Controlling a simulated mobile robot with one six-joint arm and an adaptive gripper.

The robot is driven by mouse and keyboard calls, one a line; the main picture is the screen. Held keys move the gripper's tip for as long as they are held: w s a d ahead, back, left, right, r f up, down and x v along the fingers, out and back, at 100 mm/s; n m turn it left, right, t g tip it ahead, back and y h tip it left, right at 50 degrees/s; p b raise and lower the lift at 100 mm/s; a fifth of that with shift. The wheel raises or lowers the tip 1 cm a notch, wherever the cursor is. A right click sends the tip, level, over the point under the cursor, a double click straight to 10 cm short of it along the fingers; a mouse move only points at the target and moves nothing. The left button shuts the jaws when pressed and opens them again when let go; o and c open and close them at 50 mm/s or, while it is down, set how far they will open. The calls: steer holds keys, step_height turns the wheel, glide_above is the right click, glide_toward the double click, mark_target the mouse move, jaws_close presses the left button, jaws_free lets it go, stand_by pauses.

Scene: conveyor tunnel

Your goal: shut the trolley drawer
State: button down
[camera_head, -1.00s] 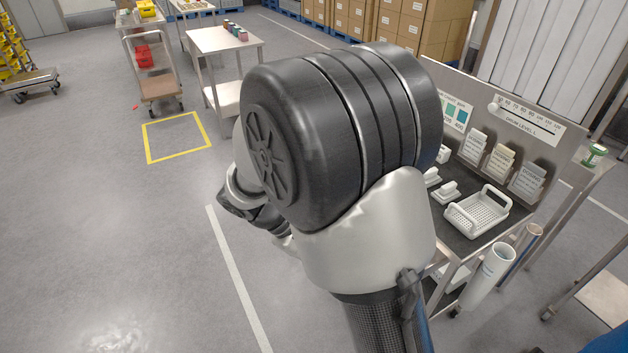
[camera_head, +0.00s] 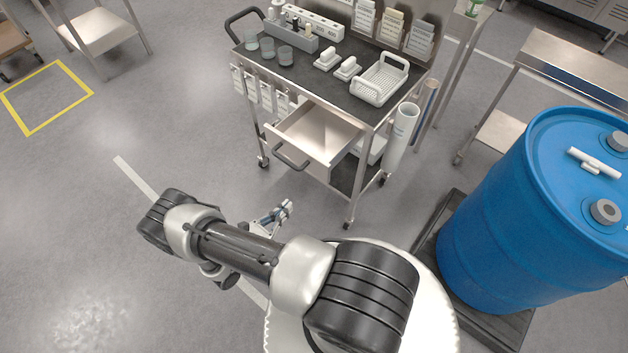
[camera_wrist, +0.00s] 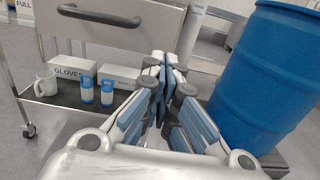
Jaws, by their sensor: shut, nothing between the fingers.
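The trolley (camera_head: 345,95) stands in the upper middle of the head view, with a black top. Its drawer (camera_head: 312,135) is pulled out toward me, and its inside looks empty. A dark bar handle (camera_head: 290,157) runs along the drawer front. In the wrist view the drawer front (camera_wrist: 130,22) and its handle (camera_wrist: 99,14) fill the upper left. My gripper (camera_head: 287,207) is shut and empty, in front of and below the drawer, apart from it. In the wrist view my gripper's fingertips (camera_wrist: 163,62) meet just below the right part of the drawer front.
A blue drum (camera_head: 530,220) stands on a dark pallet (camera_head: 440,240) at the right. Cups (camera_head: 268,50), a white basket (camera_head: 380,80) and racks sit on the trolley top. A glove box (camera_wrist: 70,72) and bottles show on its lower shelf.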

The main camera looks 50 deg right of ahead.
mark_target(320, 174)
steer(key=d, duration=0.4)
steer(key=d+b, duration=0.1)
steer(key=d, duration=0.4)
steer(key=w+d, duration=0.1)
steer(key=d, duration=0.4)
steer(key=shift+f+b, duration=0.15)
steer(key=shift+b, duration=0.2)
